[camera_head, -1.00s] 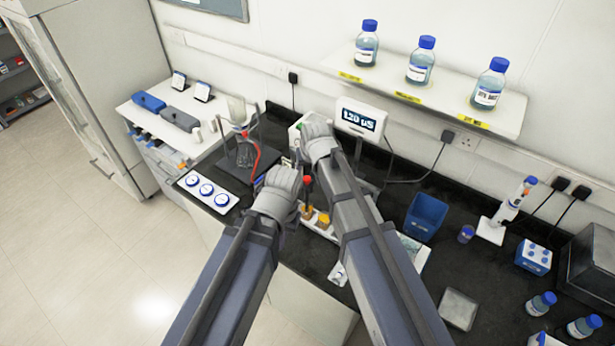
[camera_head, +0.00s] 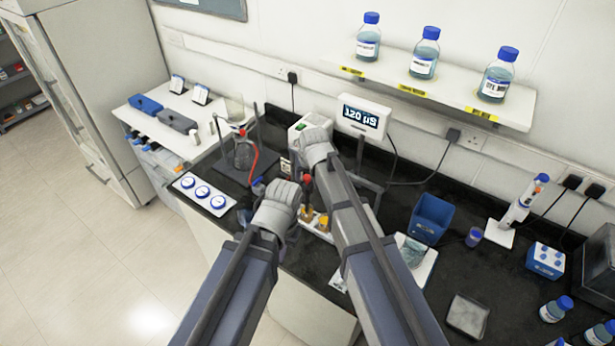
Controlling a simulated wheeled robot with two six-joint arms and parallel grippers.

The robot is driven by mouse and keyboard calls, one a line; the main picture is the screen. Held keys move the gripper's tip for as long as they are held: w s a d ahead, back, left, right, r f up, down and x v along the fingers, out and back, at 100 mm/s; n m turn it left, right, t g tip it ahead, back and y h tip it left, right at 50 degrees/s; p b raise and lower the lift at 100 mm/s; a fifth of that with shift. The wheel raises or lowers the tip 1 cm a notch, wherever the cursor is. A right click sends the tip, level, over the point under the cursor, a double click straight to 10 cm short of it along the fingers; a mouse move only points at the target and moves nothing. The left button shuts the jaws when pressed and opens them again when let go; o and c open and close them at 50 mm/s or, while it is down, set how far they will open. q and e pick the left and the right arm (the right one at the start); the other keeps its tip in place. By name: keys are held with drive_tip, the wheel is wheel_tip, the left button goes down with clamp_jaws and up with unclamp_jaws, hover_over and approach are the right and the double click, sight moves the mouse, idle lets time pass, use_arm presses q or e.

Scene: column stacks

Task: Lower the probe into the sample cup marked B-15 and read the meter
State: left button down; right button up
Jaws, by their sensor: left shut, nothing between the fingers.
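The meter (camera_head: 365,117) is a white box on the wall side of the bench; its display seems to read "120" with a blurred unit. Sample cups with amber contents (camera_head: 306,215) stand in a white rack just right of my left gripper; no B-15 mark is legible. A small red-topped item (camera_head: 307,182), perhaps the probe, shows between my grippers; I cannot tell what it touches. My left gripper (camera_head: 284,190) is shut and empty beside the rack. My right gripper (camera_head: 314,135) is higher, by a white device (camera_head: 308,124); its fingers are hidden.
A stand with a flask and red tube (camera_head: 245,152) is left of my grippers. A white panel with three round blue-rimmed pieces (camera_head: 203,194) lies at the front edge. A blue bin (camera_head: 430,218) and white tray (camera_head: 418,262) are to the right. Bottles line the shelf (camera_head: 440,95).

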clamp_jaws()
idle(1.2)
